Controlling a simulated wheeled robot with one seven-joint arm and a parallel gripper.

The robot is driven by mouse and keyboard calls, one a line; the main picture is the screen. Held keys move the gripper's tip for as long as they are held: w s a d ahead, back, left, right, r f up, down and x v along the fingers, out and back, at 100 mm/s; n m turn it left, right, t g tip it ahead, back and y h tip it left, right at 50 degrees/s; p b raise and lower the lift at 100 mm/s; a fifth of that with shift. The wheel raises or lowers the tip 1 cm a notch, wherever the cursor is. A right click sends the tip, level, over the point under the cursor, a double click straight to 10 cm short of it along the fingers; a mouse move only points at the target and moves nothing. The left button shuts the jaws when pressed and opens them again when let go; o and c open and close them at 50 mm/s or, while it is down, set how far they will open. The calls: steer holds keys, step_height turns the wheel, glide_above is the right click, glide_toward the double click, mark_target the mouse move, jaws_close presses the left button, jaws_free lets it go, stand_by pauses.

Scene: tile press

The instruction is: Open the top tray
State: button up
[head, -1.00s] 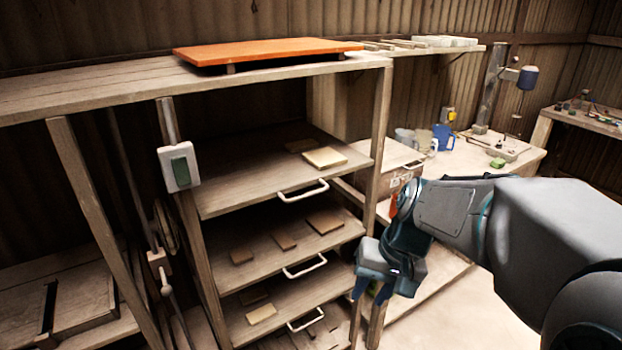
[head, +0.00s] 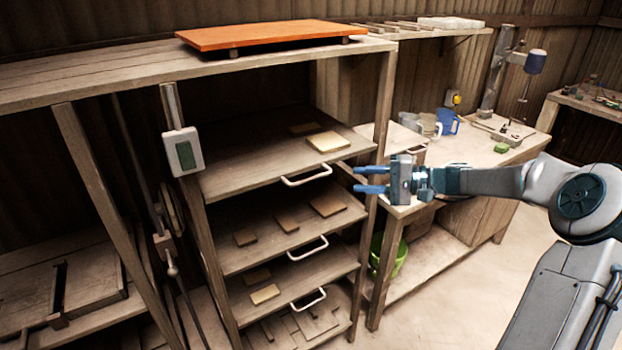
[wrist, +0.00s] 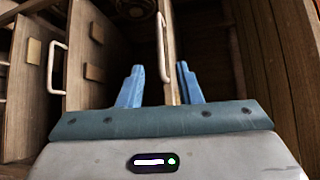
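The top tray (head: 245,180) is a wooden shelf in the rack, with a light tile (head: 328,142) and a darker one on it. Its white bar handle (head: 306,176) is on the front edge. My gripper (head: 357,180) is open and empty, right of the handle, its blue fingers pointing left toward the rack. In the wrist view, the top tray (wrist: 169,50) shows nearly edge-on, with its handle (wrist: 162,46) between the lines of the two spread fingers (wrist: 158,80). The handle appears beyond the fingertips and not touched.
Lower trays with handles (head: 308,249) and tiles sit below. A rack post (head: 382,110) stands close behind the gripper. An orange board (head: 265,36) lies on the rack top. A workbench with jugs (head: 447,122) is at right; a green bucket (head: 388,253) is below it.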

mark_target(313, 179)
steer(key=p+x, duration=0.3)
steer(key=x, duration=1)
steer(key=shift+s+a, duration=0.1)
steer(key=shift+a, duration=0.2)
jaws_close()
